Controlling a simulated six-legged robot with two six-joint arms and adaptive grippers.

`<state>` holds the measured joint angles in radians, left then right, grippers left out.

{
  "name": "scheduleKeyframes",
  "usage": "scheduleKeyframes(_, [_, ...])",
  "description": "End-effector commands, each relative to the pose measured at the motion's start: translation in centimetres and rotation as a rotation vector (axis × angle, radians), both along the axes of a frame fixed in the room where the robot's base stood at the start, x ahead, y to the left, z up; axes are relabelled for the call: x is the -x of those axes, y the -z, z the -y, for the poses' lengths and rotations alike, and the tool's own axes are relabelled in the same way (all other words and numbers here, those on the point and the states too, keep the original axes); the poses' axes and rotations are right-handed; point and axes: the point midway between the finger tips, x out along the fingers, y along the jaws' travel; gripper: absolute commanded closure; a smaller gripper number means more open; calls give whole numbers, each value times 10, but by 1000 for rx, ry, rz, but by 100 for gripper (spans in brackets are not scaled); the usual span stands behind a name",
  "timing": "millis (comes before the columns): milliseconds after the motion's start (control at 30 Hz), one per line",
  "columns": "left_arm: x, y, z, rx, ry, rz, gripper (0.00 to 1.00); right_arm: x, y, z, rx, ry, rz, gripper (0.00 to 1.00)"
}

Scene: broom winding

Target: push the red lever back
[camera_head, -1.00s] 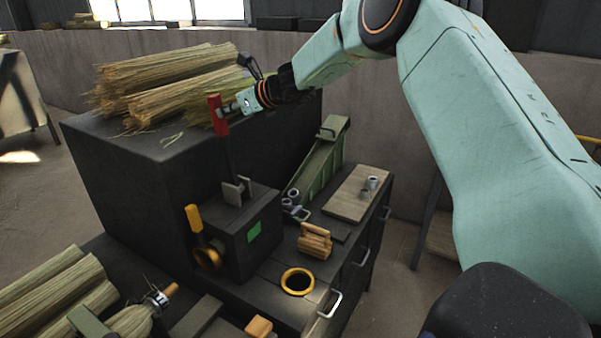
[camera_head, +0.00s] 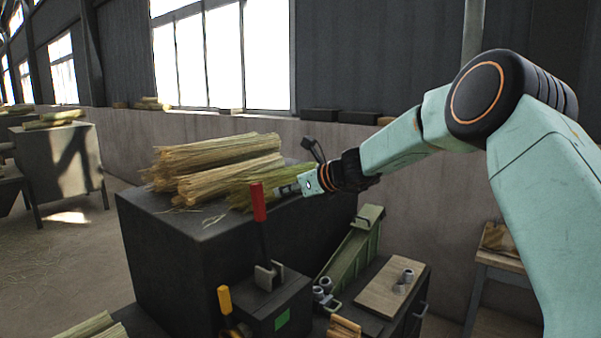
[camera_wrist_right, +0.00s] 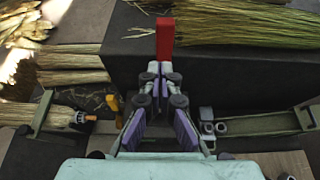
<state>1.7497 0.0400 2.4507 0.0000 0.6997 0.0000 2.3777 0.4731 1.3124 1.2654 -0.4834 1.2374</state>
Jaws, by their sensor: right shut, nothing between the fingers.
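The red lever (camera_head: 259,203) stands on a dark box-shaped machine, nearly upright with its top tilted slightly left in the head view. Its dark shaft goes down to a grey bracket. My right gripper (camera_head: 283,190) is shut and empty, to the right of the red handle, with a small gap showing between them in the head view. In the right wrist view the red handle (camera_wrist_right: 165,38) rises just beyond the closed fingertips (camera_wrist_right: 160,68). I cannot tell from that view whether they touch. My left gripper is not in view.
Straw bundles (camera_head: 215,170) lie on the large dark block (camera_head: 160,250) behind the lever. A yellow-handled lever (camera_head: 225,300) stands at the front left. A green chute (camera_head: 352,250) and a wooden board (camera_head: 385,290) with small metal parts lie to the right.

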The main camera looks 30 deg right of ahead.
Motion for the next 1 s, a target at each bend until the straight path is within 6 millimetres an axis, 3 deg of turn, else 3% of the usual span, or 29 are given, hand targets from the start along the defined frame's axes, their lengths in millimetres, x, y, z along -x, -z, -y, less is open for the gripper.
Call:
scheduleKeyframes(200, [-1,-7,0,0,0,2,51,21,-34,10,-1,0,0,100])
scheduleKeyframes(400, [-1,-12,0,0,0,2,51,34,-51,15,0,-1,-1,100])
scheduleKeyframes(1000, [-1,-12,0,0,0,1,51,40,-54,16,1,0,-3,100])
